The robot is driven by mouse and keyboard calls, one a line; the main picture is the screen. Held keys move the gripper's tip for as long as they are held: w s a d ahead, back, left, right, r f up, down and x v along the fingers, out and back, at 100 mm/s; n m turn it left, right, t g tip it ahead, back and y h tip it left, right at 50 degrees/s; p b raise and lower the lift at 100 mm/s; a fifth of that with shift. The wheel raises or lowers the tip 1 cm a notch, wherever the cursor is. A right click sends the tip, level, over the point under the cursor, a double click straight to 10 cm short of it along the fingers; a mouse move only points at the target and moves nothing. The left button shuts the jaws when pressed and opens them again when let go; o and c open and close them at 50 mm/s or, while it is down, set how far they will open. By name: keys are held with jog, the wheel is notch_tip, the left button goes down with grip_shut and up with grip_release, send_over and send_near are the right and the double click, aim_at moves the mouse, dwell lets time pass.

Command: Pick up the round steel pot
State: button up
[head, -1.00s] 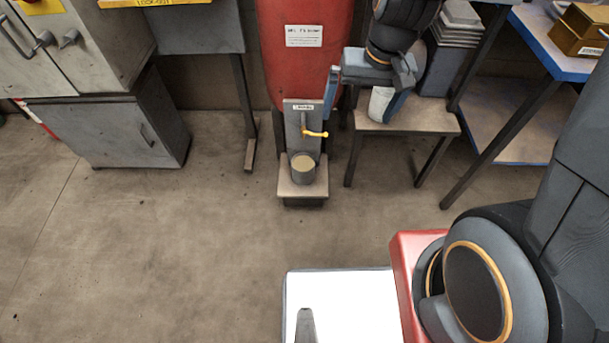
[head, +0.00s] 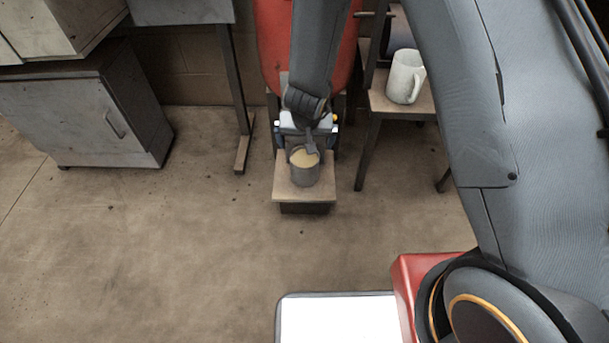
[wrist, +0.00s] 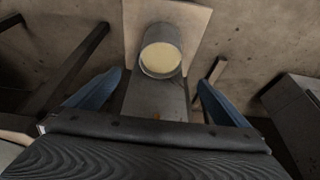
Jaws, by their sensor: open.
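The round steel pot (head: 305,168) is a small grey cylinder with a pale yellowish top. It stands upright on the low wooden stand (head: 288,187) in front of the red tank. In the wrist view the pot (wrist: 161,52) is at the upper middle, beyond the fingertips and apart from them. My gripper (head: 310,132) is just behind and above the pot in the head view, partly over its far rim. In the wrist view the blue fingers of my gripper (wrist: 153,88) are spread wide with nothing between them touching.
A white mug (head: 405,77) stands on a wooden stool (head: 421,103) at the right. The red tank (head: 272,52) is behind my arm. A grey cabinet (head: 75,120) stands at the left, with a table leg (head: 240,90) between. The floor in front (head: 150,240) is clear.

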jog(key=b+x, duration=0.6)
jog(key=x, duration=0.4)
jog(key=shift+s+a+f, duration=0.15)
jog(key=shift+s, duration=0.05)
jog(key=c, duration=2.2)
jog(key=shift+s, duration=0.1)
